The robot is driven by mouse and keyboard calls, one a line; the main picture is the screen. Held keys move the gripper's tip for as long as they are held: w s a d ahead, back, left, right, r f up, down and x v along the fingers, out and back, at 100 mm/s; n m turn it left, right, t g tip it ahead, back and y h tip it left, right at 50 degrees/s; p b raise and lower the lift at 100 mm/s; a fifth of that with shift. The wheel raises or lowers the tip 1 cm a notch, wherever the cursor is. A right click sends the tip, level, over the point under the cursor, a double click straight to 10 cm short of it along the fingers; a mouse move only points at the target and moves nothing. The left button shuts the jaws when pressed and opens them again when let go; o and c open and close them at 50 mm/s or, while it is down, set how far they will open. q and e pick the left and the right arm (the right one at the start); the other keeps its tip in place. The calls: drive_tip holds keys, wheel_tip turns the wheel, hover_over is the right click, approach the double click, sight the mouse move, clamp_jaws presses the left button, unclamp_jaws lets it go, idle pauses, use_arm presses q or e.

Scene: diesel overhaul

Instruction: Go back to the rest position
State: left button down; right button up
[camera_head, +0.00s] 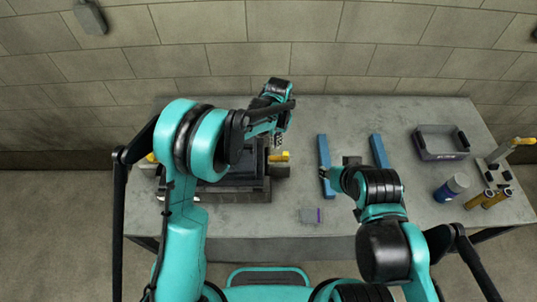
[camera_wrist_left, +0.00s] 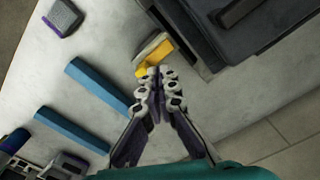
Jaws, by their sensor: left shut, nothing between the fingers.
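My left gripper (camera_head: 278,141) is over the back middle of the grey workbench, beside the dark engine unit. In the left wrist view its fingers (camera_wrist_left: 157,74) are together with nothing between them. The tips appear close to a yellow part (camera_wrist_left: 155,53), which also shows in the head view (camera_head: 280,157); contact cannot be told. My right gripper (camera_head: 327,178) is low over the middle of the bench, close to the left blue bar (camera_head: 325,160). Its fingers are small and partly hidden by my right arm, so their opening cannot be told.
The dark engine unit (camera_head: 235,190) is partly hidden behind my left arm. A second blue bar (camera_head: 378,150), a grey bin (camera_head: 441,155), a bottle (camera_head: 451,188) and brass cylinders (camera_head: 488,199) are at the right.

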use_arm(q)
drive_tip(key=shift+r, duration=0.2)
idle(0.4)
drive_tip(key=s+a+r+n+t+b, duration=0.2)
drive_tip(key=s+a+r+b, duration=0.15)
drive_tip(key=a+b, duration=0.2)
drive_tip(key=s+a+r+n+t+b, duration=0.1)
drive_tip(key=s+a+r+t+b, duration=0.1)
drive_tip(key=s+a+b, duration=0.4)
drive_tip(key=s+a+f+n+t+b, duration=0.3)
drive_tip(key=s+a+f+b, duration=0.4)
drive_tip(key=s+a, duration=0.3)
drive_tip(key=shift+s, duration=1.1)
